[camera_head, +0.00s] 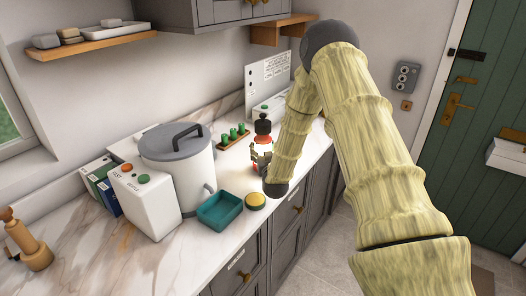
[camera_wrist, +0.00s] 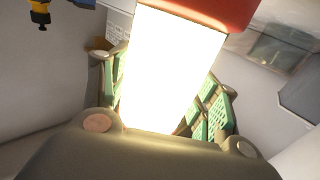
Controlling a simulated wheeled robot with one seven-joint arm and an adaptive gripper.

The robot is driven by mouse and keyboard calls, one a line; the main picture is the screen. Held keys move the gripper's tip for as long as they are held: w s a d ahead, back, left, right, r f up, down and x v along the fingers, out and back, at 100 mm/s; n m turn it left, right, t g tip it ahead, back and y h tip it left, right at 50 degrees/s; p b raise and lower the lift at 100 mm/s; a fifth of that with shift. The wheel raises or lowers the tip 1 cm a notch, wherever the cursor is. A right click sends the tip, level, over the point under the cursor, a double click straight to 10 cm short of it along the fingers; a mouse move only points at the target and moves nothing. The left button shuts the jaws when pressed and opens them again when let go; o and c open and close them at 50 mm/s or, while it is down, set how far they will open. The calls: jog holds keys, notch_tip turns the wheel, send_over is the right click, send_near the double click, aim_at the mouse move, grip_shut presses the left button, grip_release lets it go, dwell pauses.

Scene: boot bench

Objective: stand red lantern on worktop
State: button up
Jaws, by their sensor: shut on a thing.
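The red lantern (camera_head: 263,140), with a dark top, is upright over the right part of the marble worktop (camera_head: 97,262). My gripper (camera_head: 262,156) is shut around the lantern's middle. In the wrist view my gripper (camera_wrist: 165,100) has green-padded fingers on both sides of the lantern's brightly glowing body (camera_wrist: 170,70), with its red part (camera_wrist: 215,12) at the top edge. The lantern's base is mostly hidden by my gripper, and I cannot tell whether it touches the worktop.
A rack with green pegs (camera_head: 234,137) stands left of the lantern. A teal tray (camera_head: 220,211) and a round yellow-topped thing (camera_head: 255,201) lie nearer the front edge. A big lidded pot (camera_head: 180,165) and white box (camera_head: 146,200) stand farther left. A white panel (camera_head: 268,82) stands behind.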

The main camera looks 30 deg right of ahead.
jog(key=shift+f, duration=0.6)
jog(key=o, duration=1)
jog(key=shift+f, duration=0.2)
jog(key=o, duration=0.5)
jog(key=shift+r, duration=0.1)
jog(key=shift+c, duration=0.2)
jog(key=shift+r, duration=0.1)
jog(key=b+v, duration=0.3)
jog(key=v, duration=0.9)
jog(key=shift+b, duration=0.3)
jog(key=shift+s, duration=0.1)
